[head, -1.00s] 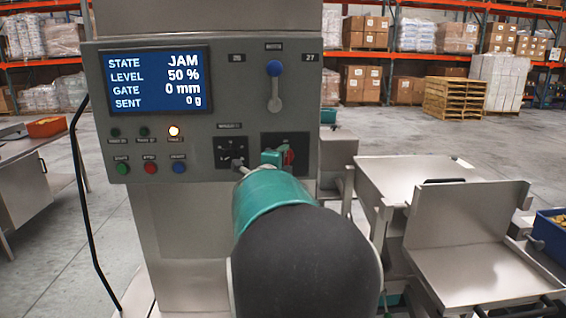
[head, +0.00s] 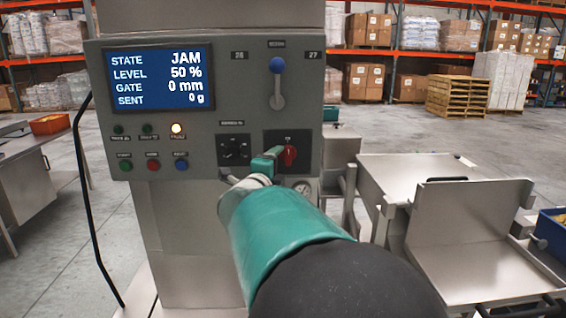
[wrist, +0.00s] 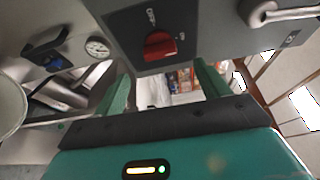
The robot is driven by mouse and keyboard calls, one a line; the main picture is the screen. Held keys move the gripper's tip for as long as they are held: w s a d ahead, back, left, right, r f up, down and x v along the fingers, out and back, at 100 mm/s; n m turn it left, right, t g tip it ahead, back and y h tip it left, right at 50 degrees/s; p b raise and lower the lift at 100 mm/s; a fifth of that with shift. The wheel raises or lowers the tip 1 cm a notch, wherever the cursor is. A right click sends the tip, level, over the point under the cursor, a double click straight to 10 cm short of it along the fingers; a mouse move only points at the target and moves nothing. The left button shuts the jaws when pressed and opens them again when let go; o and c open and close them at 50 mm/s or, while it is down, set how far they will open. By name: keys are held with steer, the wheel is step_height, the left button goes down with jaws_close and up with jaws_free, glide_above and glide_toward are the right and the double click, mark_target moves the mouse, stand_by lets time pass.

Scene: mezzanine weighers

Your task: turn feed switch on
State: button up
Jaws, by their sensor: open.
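The feed switch looks to be the red rotary knob (head: 289,156) on a black plate at the lower right of the grey control panel (head: 222,88). In the wrist view the red knob (wrist: 160,46) sits beyond my fingers, with small labels beside it. Which label it points to is hard to tell. My gripper (head: 266,163) is just left of and in front of the knob in the head view. In the wrist view my gripper (wrist: 163,88) has its two green fingers spread apart, with nothing between them and a gap to the knob.
The screen (head: 158,80) reads JAM, 50 %, 0 mm, 0 g. A black selector (head: 234,150) is left of the switch, a blue-tipped lever (head: 277,83) above. A round gauge (head: 303,189) is below.

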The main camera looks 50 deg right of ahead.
steer(key=v, duration=0.6)
steer(key=shift+a, duration=0.35)
steer(key=w+a+f+n+t+y, duration=0.1)
steer(key=w+a+n+t+y, duration=0.4)
steer(key=a+n, duration=0.5)
steer(key=w+a+f+n+t+y, duration=0.15)
steer(key=a+n+t+y, duration=0.25)
steer(key=a+n+y, duration=0.65)
steer(key=s+a+f+n+g+y, duration=0.1)
steer(key=s+a+f+n+g, duration=0.15)
steer(key=a, duration=0.35)
steer(key=s+a+f+n+g+y, duration=0.1)
steer(key=s+a+f+n+g, duration=0.1)
steer(key=s+a+f+n, duration=0.35)
steer(key=s+a+f+n+g, duration=0.2)
steer(key=s+f+n+g, duration=0.2)
steer(key=s, duration=0.4)
steer(key=shift+s+a+g, duration=0.35)
steer(key=shift+s, duration=0.05)
